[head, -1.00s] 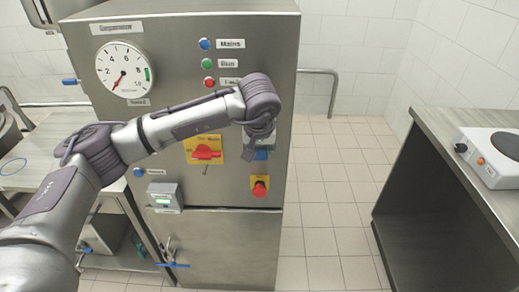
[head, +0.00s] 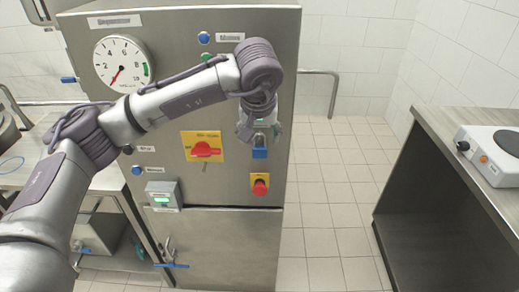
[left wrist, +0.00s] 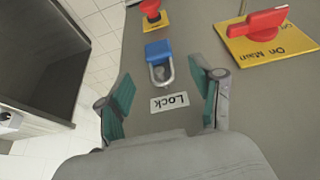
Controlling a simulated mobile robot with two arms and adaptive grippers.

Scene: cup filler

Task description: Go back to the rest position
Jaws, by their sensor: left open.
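My left arm reaches in from the left in the head view, and its left gripper (head: 258,133) is in front of the steel machine cabinet (head: 240,235). In the left wrist view the left gripper (left wrist: 165,103) is open, with its two green-padded fingers apart and nothing between them. A blue padlock (head: 260,153) hangs on the panel just below the gripper in the head view. In the left wrist view the padlock (left wrist: 158,48) shows beyond the fingertips, above a "Lock" label (left wrist: 170,103). My right gripper is not in view.
A red rotary switch (head: 205,150) on a yellow plate and a red emergency button (head: 260,187) are close to the gripper. A counter (head: 440,125) with a hot plate (head: 492,155) stands at the right. The tiled floor between cabinet and counter is clear.

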